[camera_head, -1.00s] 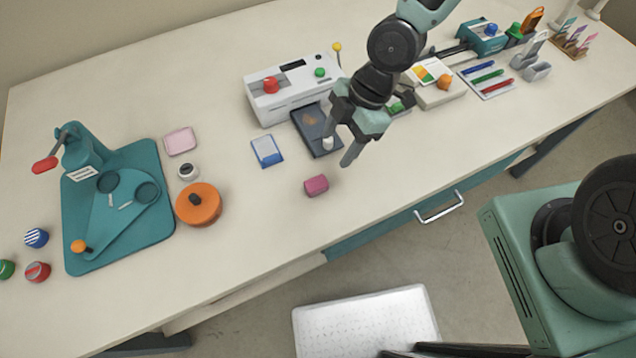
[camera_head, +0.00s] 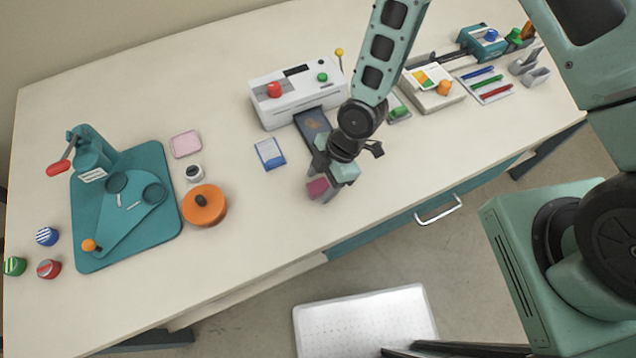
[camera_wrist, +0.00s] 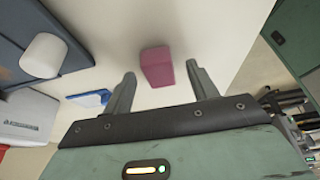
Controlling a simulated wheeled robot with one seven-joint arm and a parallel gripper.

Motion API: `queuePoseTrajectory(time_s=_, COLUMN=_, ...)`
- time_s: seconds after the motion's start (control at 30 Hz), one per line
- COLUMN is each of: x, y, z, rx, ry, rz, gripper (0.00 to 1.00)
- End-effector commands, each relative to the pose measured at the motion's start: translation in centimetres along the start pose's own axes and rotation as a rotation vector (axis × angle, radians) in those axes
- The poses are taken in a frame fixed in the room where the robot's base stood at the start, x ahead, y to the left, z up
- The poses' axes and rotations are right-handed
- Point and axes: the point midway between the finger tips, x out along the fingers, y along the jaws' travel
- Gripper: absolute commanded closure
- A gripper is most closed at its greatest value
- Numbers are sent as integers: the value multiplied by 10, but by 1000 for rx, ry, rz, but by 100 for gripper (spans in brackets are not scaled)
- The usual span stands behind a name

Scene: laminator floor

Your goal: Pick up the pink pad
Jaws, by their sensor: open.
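The pink pad, a small dark-pink block (camera_head: 317,187), lies on the bench near its front edge, partly hidden by my gripper in the head view. My gripper (camera_head: 325,189) is low over it, pointing down. In the wrist view my gripper (camera_wrist: 161,76) is open and empty, one finger on each side. The block (camera_wrist: 157,66) shows between the fingertips, slightly beyond them, with gaps on both sides. I cannot tell the exact height between the fingertips and the bench.
A blue-and-white packet (camera_head: 270,153) and a dark plate (camera_head: 312,126) before the white laminator (camera_head: 296,92) are close by. An orange round container (camera_head: 204,205) and a flat pale-pink square (camera_head: 186,144) stand left. The bench between container and block is clear.

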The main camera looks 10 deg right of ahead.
Motion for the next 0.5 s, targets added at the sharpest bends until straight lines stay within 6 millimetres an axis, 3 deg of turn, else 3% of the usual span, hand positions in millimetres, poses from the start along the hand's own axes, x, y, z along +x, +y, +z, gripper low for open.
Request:
queuePoseTrajectory(time_s=0.33, x=8, y=0, z=0, rx=0, ry=0, rz=2, gripper=42)
queuePoseTrajectory(time_s=0.37, x=8, y=0, z=0, rx=0, ry=0, rz=2, gripper=47)
queuePoseTrajectory(time_s=0.5, x=7, y=0, z=0, rx=0, ry=0, rz=1, gripper=86)
